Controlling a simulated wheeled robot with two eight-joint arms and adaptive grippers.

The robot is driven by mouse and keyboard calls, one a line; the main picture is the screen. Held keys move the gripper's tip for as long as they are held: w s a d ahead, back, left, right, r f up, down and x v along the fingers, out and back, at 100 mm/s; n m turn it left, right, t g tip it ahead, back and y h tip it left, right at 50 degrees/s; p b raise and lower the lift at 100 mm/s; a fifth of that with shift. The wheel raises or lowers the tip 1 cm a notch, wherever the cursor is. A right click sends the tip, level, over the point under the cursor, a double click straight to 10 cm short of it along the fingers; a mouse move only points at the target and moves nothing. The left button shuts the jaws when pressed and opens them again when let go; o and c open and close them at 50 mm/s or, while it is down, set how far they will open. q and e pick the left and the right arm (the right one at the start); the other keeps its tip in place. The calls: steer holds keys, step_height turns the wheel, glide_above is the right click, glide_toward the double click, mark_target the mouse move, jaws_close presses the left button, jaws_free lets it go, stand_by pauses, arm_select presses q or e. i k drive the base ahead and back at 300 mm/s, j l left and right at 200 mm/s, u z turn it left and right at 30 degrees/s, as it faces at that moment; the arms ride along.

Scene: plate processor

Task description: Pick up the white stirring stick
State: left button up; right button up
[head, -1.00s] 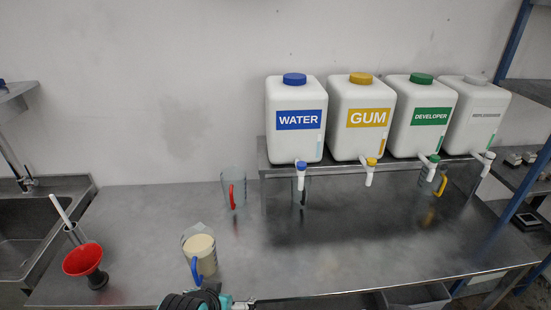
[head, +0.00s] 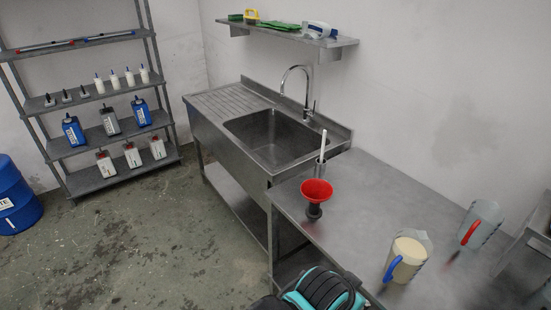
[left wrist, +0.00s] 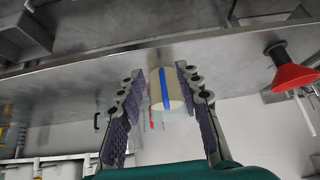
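In the left wrist view, which looks upside down, the stick (left wrist: 306,112) shows at the right edge beside the funnel (left wrist: 290,75). My left gripper (left wrist: 160,72) is open and empty, its fingers pointing toward the jug, with the stick off to the right. My right gripper is not in view.
A jug of cream liquid with a blue handle (head: 405,259) and an empty jug with a red handle (head: 481,224) stand on the table at right. The sink (head: 270,137) with its tap lies behind the funnel. The table between funnel and jugs is clear.

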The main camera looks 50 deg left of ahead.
mark_target(323, 142)
steer(key=u, duration=1.35)
